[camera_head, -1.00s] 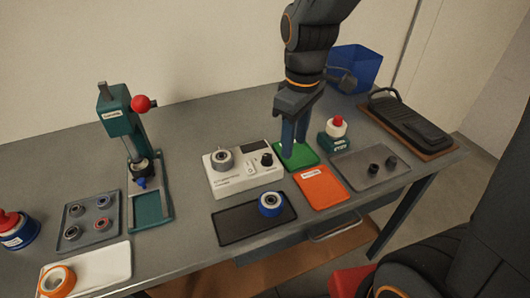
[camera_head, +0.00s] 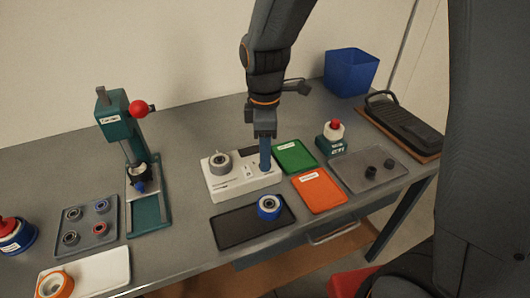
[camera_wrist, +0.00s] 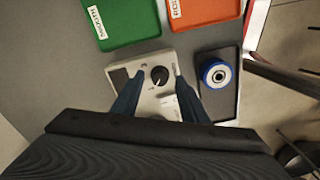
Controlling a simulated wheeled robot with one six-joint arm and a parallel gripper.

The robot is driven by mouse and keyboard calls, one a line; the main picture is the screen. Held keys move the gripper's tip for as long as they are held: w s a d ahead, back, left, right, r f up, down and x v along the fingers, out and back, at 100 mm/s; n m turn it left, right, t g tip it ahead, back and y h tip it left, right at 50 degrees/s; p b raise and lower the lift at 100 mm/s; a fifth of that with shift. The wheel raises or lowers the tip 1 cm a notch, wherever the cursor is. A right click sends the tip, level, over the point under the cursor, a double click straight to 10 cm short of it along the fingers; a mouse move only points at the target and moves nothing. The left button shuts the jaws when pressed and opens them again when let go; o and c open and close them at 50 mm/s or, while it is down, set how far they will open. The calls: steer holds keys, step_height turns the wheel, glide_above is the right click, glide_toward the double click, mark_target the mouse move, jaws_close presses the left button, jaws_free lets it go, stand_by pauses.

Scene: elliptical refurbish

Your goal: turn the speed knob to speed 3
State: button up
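The white speed-control box (camera_head: 225,186) stands on the bench with a round grey fitting (camera_head: 219,161) on its left part. Its black speed knob (camera_wrist: 159,75) shows in the wrist view, with a light pointer mark; the setting is too small to read. In the head view the knob is hidden behind my gripper (camera_head: 265,170). My gripper points down over the right part of the box. In the wrist view its two blue fingers (camera_wrist: 152,85) are apart, one on each side of the knob. I cannot tell whether they touch it.
A green tray (camera_head: 295,156) and an orange tray (camera_head: 320,190) lie right of the box. A dark tray (camera_head: 232,230) with a blue-rimmed wheel (camera_head: 269,207) lies in front. A green press (camera_head: 117,112) with a red ball stands left.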

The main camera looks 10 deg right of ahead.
steer(key=shift+f, duration=0.35)
jaws_close()
